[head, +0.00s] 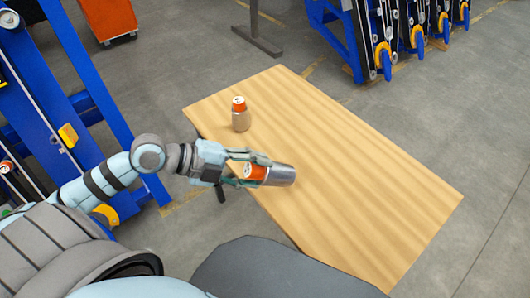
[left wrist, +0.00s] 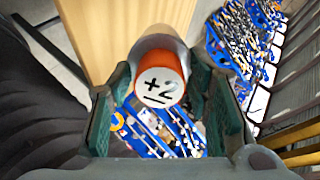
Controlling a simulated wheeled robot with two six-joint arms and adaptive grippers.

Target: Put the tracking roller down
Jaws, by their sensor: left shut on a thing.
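My left gripper (head: 250,168) is shut on a tracking roller (head: 281,175), a grey metal cylinder with an orange end. In the head view the roller lies on its side over the near left edge of the wooden table (head: 350,180). I cannot tell whether it touches the top. In the left wrist view the roller's white end face (left wrist: 159,86) with black marks sits between the green finger pads of my left gripper (left wrist: 160,95). A second, similar roller (head: 240,117) stands upright near the table's far left corner, orange end up. My right gripper is not in view.
The middle and right of the table top are bare. A blue frame (head: 70,110) stands on the left, beside my left arm. Blue racks (head: 385,35) with yellow and black parts stand at the back right. An orange cabinet (head: 108,18) is at the back left.

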